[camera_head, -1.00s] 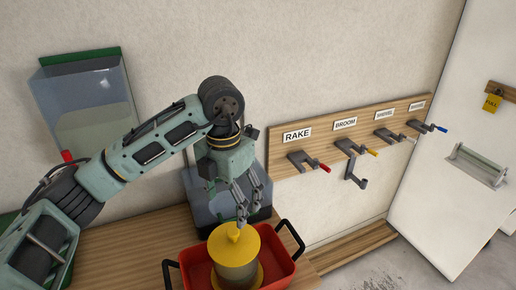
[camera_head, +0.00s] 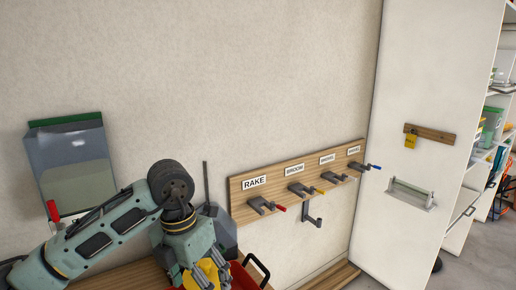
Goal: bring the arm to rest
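My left arm comes in from the left. Its gripper (camera_head: 207,275) is low in the picture, cut by the bottom edge. A yellow piece (camera_head: 209,270), apparently the lid of the canister, shows right at its fingers. I cannot tell whether the fingers are closed on it or only in front of it. The canister's body is out of sight. The red tray (camera_head: 247,280) shows only in part at the bottom, with a black handle at its right. My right arm and gripper are not in view.
A clear bin (camera_head: 75,165) with a green top hangs on the left wall. A wooden rack (camera_head: 300,195) with labelled hooks is right of the arm. A white cabinet (camera_head: 425,100) stands farther right. The wall above the arm is bare.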

